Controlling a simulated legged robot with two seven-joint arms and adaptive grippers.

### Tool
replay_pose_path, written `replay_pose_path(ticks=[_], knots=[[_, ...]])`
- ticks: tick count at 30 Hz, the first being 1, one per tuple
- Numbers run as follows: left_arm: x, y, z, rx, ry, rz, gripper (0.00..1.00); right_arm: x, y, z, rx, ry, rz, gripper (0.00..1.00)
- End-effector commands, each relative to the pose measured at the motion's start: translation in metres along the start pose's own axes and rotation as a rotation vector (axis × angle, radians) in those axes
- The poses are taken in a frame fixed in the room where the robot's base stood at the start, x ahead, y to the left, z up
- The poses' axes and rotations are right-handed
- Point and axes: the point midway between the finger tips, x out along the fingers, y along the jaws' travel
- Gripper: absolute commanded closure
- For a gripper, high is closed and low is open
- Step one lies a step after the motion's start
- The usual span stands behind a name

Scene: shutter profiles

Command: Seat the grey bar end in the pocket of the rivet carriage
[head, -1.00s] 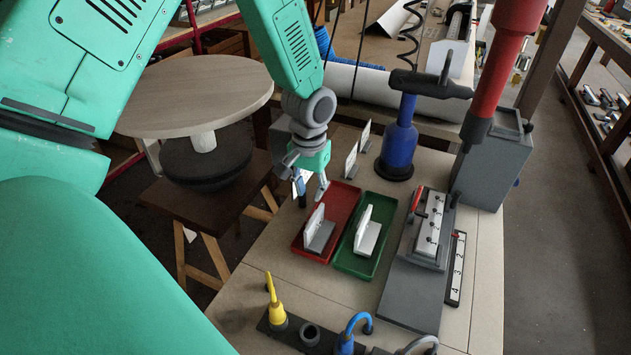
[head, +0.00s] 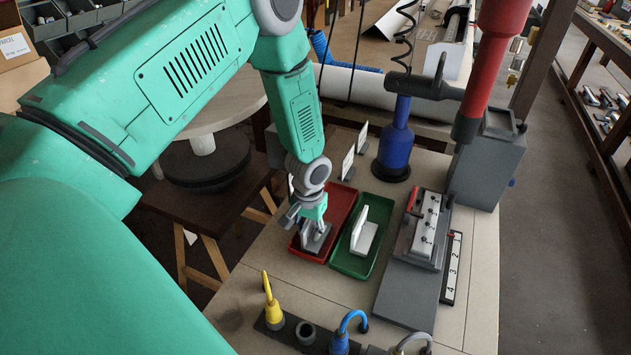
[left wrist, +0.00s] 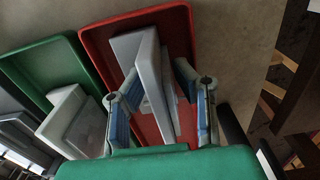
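The grey bar end (head: 318,242) stands in the red tray (head: 345,204), partly hidden by my gripper in the head view. It also shows in the left wrist view (left wrist: 150,62), its upright plate facing up at the camera. My left gripper (head: 309,222) is down at the red tray. In the left wrist view its fingers (left wrist: 158,84) are spread on either side of the bar end, with gaps visible. The rivet carriage (head: 426,228) stands on a grey base at the right, with a red handle and numbered positions. Its pocket is too small to make out. My right gripper is not in view.
A green tray (head: 337,263) with a whitish bar end (head: 364,238) lies right beside the red tray. A blue bottle-shaped tool (head: 399,140) stands behind. Yellow and blue tools (head: 272,312) stand in a holder at the front. Bare tabletop (head: 300,285) lies between.

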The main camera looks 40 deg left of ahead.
Motion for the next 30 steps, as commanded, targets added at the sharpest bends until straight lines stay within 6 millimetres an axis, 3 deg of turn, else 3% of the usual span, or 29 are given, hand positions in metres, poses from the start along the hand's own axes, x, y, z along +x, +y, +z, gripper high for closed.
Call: replay_pose_path(ticks=[7,9,23,30], knots=[[0.002,-0.001,0.0,-0.001,0.002,0.002,0.76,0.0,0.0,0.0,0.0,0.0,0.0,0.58],[0.002,-0.001,0.0,-0.001,0.001,0.002,1.0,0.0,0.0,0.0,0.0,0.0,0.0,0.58],[-0.002,0.0,-0.001,0.0,0.001,0.002,1.0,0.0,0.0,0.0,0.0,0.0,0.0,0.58],[-0.031,0.0,-0.001,-0.002,0.004,0.004,1.0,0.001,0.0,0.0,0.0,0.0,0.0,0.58]])
